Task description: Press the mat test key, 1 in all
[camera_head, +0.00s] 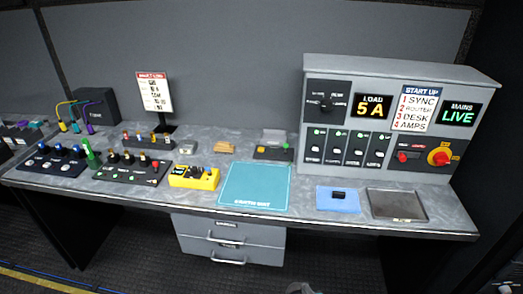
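A teal mat (255,186) with lettering along its front edge lies flat on the middle of the grey bench. I cannot tell whether any key is pressed. A pale shape cut off by the bottom edge may be part of my arm. My gripper does not show.
A grey panel (480,76) with switches and lit displays stands at the bench's right rear. A blue pad (350,205) with a black piece and a metal tray (379,211) lie before it. A yellow box (190,183) and several control boxes stand left. Drawers (225,230) hang below.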

